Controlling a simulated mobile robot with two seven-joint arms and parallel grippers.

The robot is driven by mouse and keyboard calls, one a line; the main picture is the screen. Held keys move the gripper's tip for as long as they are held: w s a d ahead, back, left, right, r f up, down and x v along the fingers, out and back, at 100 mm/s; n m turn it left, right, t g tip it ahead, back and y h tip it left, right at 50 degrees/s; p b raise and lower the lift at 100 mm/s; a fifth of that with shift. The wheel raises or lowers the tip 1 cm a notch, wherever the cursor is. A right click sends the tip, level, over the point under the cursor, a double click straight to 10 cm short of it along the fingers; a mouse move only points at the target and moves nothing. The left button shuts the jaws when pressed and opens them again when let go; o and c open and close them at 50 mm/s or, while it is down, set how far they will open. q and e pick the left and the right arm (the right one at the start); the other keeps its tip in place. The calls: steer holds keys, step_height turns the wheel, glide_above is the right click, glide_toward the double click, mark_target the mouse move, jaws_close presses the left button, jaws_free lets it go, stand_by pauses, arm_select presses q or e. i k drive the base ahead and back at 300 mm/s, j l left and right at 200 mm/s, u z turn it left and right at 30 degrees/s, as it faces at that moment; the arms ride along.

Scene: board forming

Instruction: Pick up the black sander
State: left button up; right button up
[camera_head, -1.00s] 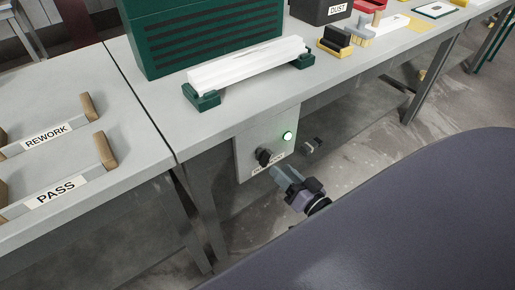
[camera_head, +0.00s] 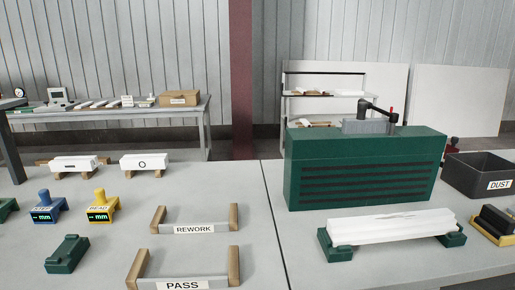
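A black block (camera_head: 496,221), which looks like the black sander, sits in a yellow holder (camera_head: 480,231) at the right edge of the head view. The picture edge cuts off part of both. Neither of my grippers shows now, so no gripper is seen near the block.
A white board (camera_head: 390,226) lies on green supports (camera_head: 340,250) left of the block. Behind stand a green slatted box (camera_head: 365,150) and a black DUST bin (camera_head: 480,172). REWORK (camera_head: 194,229) and PASS (camera_head: 185,284) racks and gauges are on the left table.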

mark_target(496, 224)
steer(key=z, duration=1.5)
